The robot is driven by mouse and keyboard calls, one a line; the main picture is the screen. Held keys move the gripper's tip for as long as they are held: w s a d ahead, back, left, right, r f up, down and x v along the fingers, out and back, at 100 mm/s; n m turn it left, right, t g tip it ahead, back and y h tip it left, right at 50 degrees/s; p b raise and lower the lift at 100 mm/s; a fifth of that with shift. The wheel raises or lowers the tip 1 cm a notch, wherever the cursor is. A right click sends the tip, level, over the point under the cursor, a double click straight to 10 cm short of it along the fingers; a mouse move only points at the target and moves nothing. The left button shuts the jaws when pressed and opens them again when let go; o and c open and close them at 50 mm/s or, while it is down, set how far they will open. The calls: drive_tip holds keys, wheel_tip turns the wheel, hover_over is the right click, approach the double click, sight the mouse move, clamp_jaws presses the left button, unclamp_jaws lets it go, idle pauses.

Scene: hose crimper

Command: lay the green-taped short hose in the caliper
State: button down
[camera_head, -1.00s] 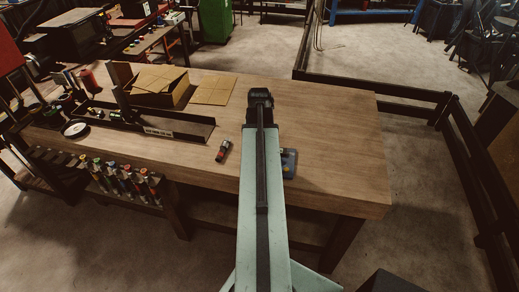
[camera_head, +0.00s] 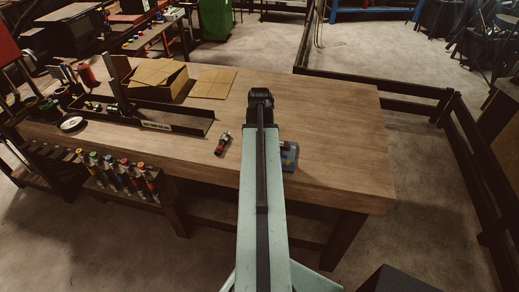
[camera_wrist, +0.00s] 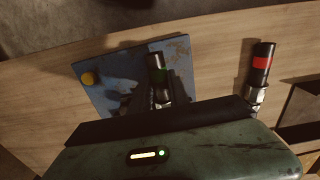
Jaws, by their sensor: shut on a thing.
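The green-taped short hose (camera_wrist: 157,70), black with a dark green band and a metal fitting, shows upright in the wrist view. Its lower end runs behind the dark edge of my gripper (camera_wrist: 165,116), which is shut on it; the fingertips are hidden. The head view hides the hose.
A red-taped hose (camera_wrist: 261,68) lies on the wooden bench right of the plate; it is also in the head view (camera_head: 222,144). A long black tray (camera_head: 190,122), cardboard box (camera_head: 158,82) and hose rack (camera_head: 120,180) are left. The bench's right side is clear.

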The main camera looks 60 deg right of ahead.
drive_tip(key=shift+f+b, duration=0.55)
idle(1.3)
drive_tip(key=c, duration=1.2)
unclamp_jaws()
drive_tip(key=shift+o, duration=0.2)
wheel_tip(320, 180, up, 8)
drive_tip(key=p, duration=0.8)
drive_tip(key=shift+r, duration=0.1)
